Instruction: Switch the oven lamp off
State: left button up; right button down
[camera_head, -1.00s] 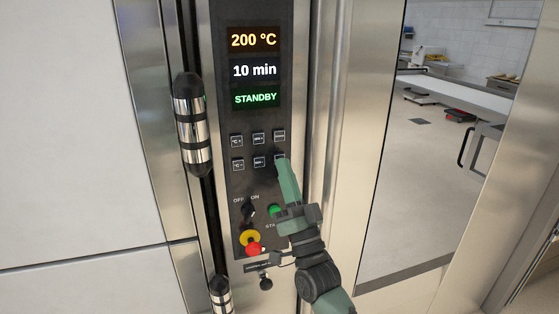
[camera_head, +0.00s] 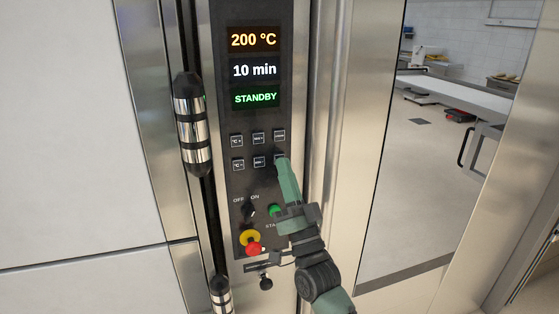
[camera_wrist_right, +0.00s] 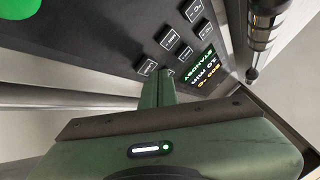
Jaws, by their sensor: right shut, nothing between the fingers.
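The oven control panel (camera_head: 240,187) has a display (camera_head: 254,69) reading 200 °C, 10 min and STANDBY. Below the display are two rows of small square buttons (camera_head: 258,139). My right gripper (camera_head: 281,161) is shut and empty, its fingertips at the lower right button of the panel. The fingertips largely cover that button, and its label is not readable. In the right wrist view the shut fingers (camera_wrist_right: 158,80) reach to the panel beside the buttons (camera_wrist_right: 167,38). I cannot tell whether they press it. My left gripper is out of view.
Below the buttons are an OFF/ON knob (camera_head: 249,209), a green button (camera_head: 275,210) and a red emergency knob (camera_head: 254,249) on a yellow ring. A black and chrome handle (camera_head: 191,124) stands left of the panel.

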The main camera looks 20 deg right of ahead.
jog(key=shift+w, duration=0.15)
jog(key=shift+w, duration=0.25)
jog(key=shift+s, duration=0.45)
jog(key=s+p, duration=0.2)
jog(key=s, duration=0.4)
dwell(0.5)
